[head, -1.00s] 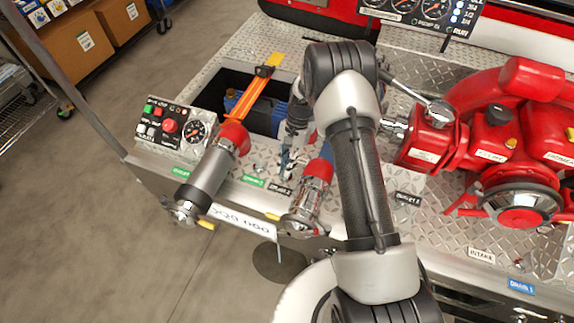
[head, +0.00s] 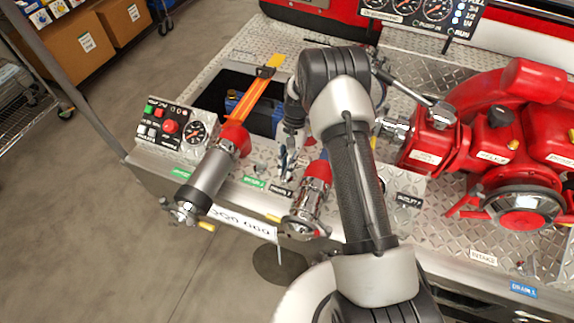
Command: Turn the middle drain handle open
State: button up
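My gripper (head: 287,164) points down at the panel edge, left of the red-collared middle outlet (head: 312,190) and just above a small dark label (head: 281,192). Its fingers are small and partly overlapped here, so their opening is unclear. A small silver lever (head: 259,168) stands just left of the gripper, above a green label (head: 253,183). I cannot tell which lever is the middle drain handle; one at the gripper's fingers may be hidden by them. No grip on anything can be made out.
A left outlet (head: 208,180) with a red collar juts out over the front edge. A control box (head: 175,130) is at left. An open bay (head: 215,92) holds a blue container (head: 234,103) under an orange strap. The red pump (head: 520,150) fills the right side.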

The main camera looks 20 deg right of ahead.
jog(key=o, duration=0.4)
jog(key=shift+r, duration=0.1)
jog(key=v, duration=1.2)
jog(key=s+a+r+n+t+h, duration=0.1)
jog(key=s+r+n+t, duration=0.1)
jog(key=s+r, duration=0.65)
jog(key=s+a+r+n+t+h, duration=0.1)
jog(key=s+r+t, duration=0.15)
jog(key=r, duration=1.15)
jog(key=s+n+t, duration=0.1)
jog(key=s, duration=0.6)
jog(key=s+r+n+t, duration=0.1)
jog(key=s, duration=0.6)
jog(key=s+a+n+t, duration=0.1)
jog(key=s+n, duration=0.1)
jog(key=s, duration=0.5)
jog(key=shift+r+t+h, duration=0.3)
jog(key=shift+r+t, duration=0.05)
